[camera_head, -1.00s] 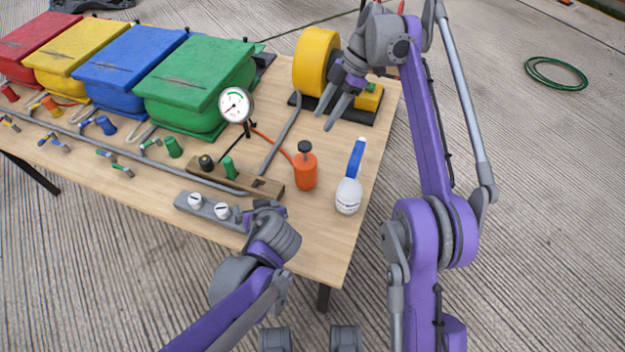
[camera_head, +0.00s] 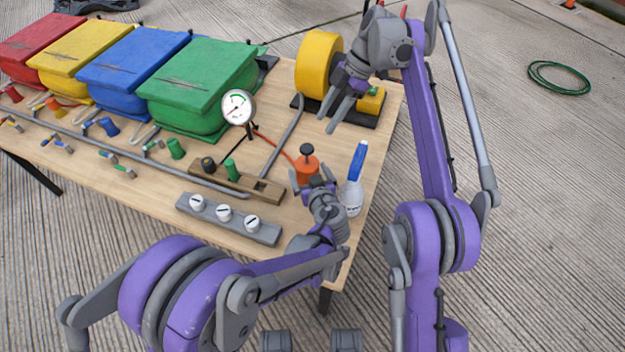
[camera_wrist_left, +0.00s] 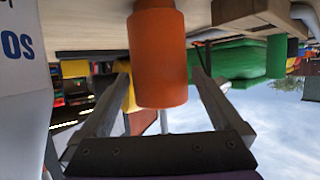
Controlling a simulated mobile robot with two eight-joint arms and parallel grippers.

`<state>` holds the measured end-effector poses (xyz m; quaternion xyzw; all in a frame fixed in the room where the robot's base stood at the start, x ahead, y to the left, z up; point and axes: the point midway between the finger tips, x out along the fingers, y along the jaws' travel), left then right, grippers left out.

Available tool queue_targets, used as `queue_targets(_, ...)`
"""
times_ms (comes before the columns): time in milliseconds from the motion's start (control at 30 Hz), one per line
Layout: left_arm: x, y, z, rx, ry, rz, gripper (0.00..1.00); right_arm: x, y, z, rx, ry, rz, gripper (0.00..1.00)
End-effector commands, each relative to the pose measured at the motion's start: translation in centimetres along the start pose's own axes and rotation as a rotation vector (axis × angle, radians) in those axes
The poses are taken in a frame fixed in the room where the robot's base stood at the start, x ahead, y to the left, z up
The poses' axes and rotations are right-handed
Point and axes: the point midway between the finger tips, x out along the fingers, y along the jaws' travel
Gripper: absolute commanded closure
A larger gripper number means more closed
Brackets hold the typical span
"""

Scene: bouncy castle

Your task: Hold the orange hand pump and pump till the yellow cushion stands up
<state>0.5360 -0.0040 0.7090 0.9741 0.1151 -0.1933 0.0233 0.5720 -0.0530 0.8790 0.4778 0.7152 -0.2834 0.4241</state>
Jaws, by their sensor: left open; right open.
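The orange hand pump (camera_head: 307,168) with a black knob on top stands upright near the table's right end. My left gripper (camera_head: 315,183) is open at the near side of the pump. In the left wrist view, the pump's orange body (camera_wrist_left: 158,55) stands between the two spread fingers, with gaps on both sides. The yellow cushion (camera_head: 85,60) sits between the red and blue ones at the back left; its top is flat and creased. My right gripper (camera_head: 338,108) is open and empty beside the yellow blower (camera_head: 318,62).
A white spray bottle (camera_head: 353,195) with a blue top stands close to the right of my left gripper. A round gauge (camera_head: 238,108), a wooden valve block (camera_head: 240,182) and a grey block with white knobs (camera_head: 228,218) are to the left. The green cushion (camera_head: 200,85) stands behind.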

Motion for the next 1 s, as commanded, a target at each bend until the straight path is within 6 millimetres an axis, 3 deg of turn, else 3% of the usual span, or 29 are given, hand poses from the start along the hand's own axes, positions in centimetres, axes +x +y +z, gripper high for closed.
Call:
queue_targets(100, 2.1, -0.1, 0.0, -0.002, -0.001, -0.003, 0.0, 0.0, 0.0, 0.0, 0.0, 0.0, 0.0, 0.5)
queue_targets(300, 4.1, 0.0, 0.0, -0.001, -0.001, -0.001, 0.0, 0.0, 0.0, 0.0, 0.0, 0.0, 0.0, 0.5)
queue_targets(667, 4.5, 0.0, 0.0, 0.0, -0.001, 0.0, 0.0, 0.0, 0.0, 0.0, 0.0, 0.0, 0.0, 0.5)
queue_targets(1000, 4.5, 0.0, 0.0, 0.0, -0.001, 0.0, 0.59, 0.0, 0.0, 0.0, 0.0, 0.0, 0.0, 0.5)
